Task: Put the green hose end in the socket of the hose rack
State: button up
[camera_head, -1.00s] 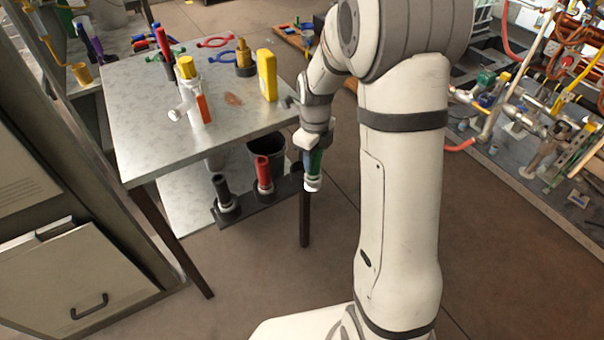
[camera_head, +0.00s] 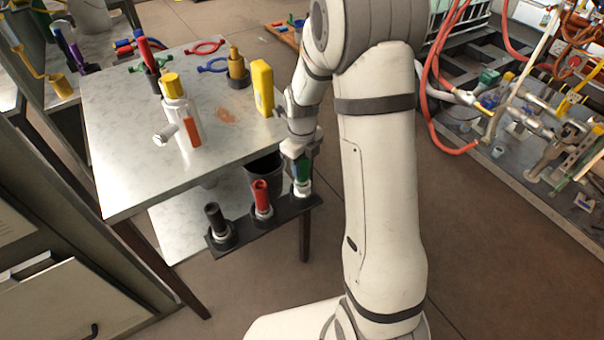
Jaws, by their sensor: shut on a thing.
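The green hose end (camera_head: 301,170) has a pale lower tip and hangs upright in my gripper (camera_head: 300,160), which is shut on it. The hose rack (camera_head: 277,220) is a dark bar below the table's front edge. A black hose end (camera_head: 214,216) and a red hose end (camera_head: 261,194) stand upright in its left and middle sockets. The green hose end is at the rack's right end. Its pale tip meets the rack in the picture; I cannot tell whether it is in the socket or just above it. The right socket is hidden.
The metal table (camera_head: 120,160) holds a white bottle (camera_head: 181,118), a yellow block (camera_head: 262,88), pliers and other tools. A dark bucket (camera_head: 264,166) is behind the rack. A table leg (camera_head: 305,235) stands below the rack's right end. The floor in front is clear.

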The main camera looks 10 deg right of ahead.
aim_at(303, 174)
jog(key=shift+f, duration=1.75)
jog(key=shift+d, duration=0.1)
jog(key=shift+f+b, duration=0.3)
jog(key=shift+b, duration=0.05)
jog(key=o, duration=1.2)
jog(key=shift+c, duration=0.2)
